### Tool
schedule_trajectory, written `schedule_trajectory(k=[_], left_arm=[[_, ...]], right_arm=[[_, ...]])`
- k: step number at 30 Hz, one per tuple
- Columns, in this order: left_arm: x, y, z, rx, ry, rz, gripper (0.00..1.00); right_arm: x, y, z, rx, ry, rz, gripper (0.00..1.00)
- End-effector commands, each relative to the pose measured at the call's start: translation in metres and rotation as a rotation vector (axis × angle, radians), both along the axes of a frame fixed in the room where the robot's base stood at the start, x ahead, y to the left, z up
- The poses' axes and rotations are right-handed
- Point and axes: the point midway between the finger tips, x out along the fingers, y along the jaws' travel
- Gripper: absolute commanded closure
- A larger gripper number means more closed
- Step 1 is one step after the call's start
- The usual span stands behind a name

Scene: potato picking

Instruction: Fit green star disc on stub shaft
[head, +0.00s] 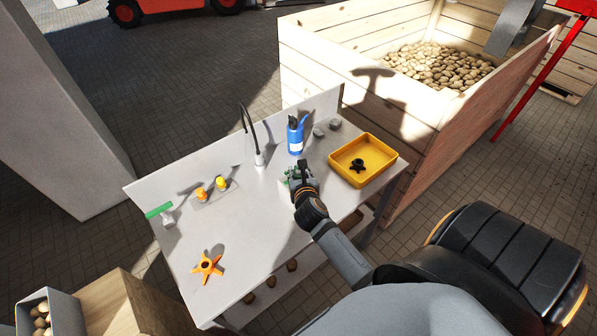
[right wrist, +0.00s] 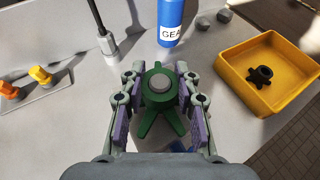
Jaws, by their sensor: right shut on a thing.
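The green star disc (right wrist: 148,118) is between the fingers of my right gripper (right wrist: 160,100), which is shut on it. In the head view the disc (head: 291,174) is partly hidden by my right gripper (head: 297,176), over the bench near its back right. A grey round end (right wrist: 160,83), which looks like the stub shaft, shows in the middle of the disc's hub. The disc hides what is below, so I cannot tell how far down it sits. My left gripper is not in view.
A yellow tray (head: 382,178) holding a black star disc (head: 357,166) stands right on the bench (head: 240,235). A blue bottle (head: 295,141) and a dark upright hose (head: 244,119) stand behind. An orange star disc (head: 207,267) lies front left. The bench's middle is clear.

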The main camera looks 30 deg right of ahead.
Motion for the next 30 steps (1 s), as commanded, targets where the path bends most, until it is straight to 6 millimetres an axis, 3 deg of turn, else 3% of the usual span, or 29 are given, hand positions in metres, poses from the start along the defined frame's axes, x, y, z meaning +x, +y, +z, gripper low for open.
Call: schedule_trajectory(k=[3, 4, 10, 20, 30], left_arm=[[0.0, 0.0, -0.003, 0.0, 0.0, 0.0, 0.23], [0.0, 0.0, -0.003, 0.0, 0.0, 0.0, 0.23], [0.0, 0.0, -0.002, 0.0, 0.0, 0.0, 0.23], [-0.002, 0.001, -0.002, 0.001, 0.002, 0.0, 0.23], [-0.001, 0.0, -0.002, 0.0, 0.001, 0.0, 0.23]], right_arm=[[0.0, 0.0, -0.004, 0.001, 0.0, 0.0, 1.0], [0.0, 0.0, -0.003, 0.0, -0.001, 0.0, 0.67], [0.0, 0.0, -0.003, 0.0, -0.001, 0.0, 0.42], [-0.004, 0.002, -0.002, 0.002, 0.0, 0.001, 0.42], [-0.053, 0.026, 0.021, 0.005, 0.0, -0.001, 0.42]])
